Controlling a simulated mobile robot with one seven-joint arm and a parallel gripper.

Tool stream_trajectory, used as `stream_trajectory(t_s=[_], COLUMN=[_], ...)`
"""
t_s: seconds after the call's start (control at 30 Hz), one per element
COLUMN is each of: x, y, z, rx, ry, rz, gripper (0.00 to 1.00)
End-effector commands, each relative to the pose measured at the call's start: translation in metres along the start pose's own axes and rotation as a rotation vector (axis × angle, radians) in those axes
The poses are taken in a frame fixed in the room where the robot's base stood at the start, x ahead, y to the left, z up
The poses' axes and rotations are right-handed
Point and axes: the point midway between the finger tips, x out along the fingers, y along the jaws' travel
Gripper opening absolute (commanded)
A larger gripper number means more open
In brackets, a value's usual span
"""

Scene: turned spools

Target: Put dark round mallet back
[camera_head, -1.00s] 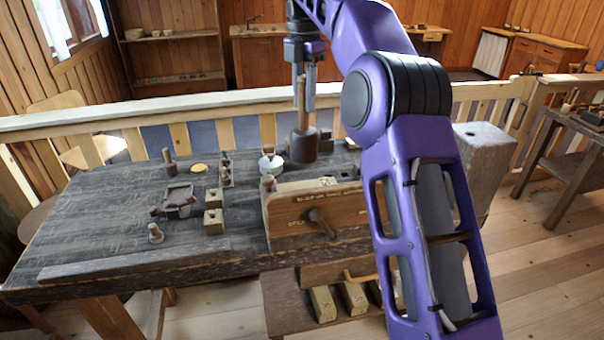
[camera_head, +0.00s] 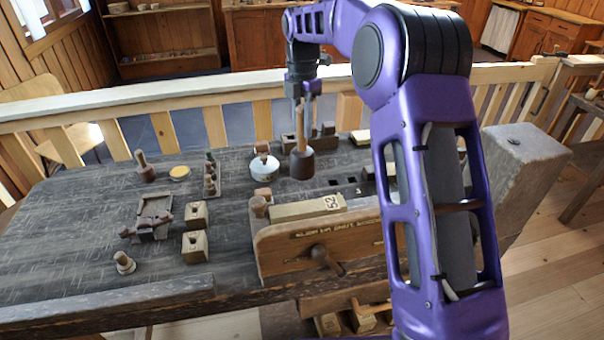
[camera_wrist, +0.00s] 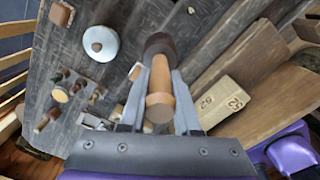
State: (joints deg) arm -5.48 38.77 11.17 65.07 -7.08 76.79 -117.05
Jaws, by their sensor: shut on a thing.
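The dark round mallet (camera_head: 302,163) has a dark cylindrical head and a light wooden handle. It is upright with the head down, over the back middle of the workbench. My gripper (camera_head: 302,100) is above it, shut on the handle. In the wrist view the mallet's handle (camera_wrist: 160,88) lies between the two fingers of my gripper (camera_wrist: 158,95), with the dark head beyond. I cannot tell whether the head touches the bench top.
A wooden block marked 52 (camera_head: 300,208) lies in front, by the vise jaw (camera_head: 320,243). Small turned pieces and blocks (camera_head: 195,246) stand at left. Bench top (camera_head: 75,210) at far left is clear.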

Motion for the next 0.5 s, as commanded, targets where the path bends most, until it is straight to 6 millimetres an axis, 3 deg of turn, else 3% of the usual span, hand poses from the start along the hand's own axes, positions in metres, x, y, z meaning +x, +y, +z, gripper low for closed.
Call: stream_trajectory(t_s=[0.13,0.5], x=[0.031,0.069], y=[0.000,0.000], z=[-0.001,-0.001], rx=[-0.002,-0.001], ry=[0.002,0.002], rz=[-0.002,-0.003], gripper=[0.00,0.00])
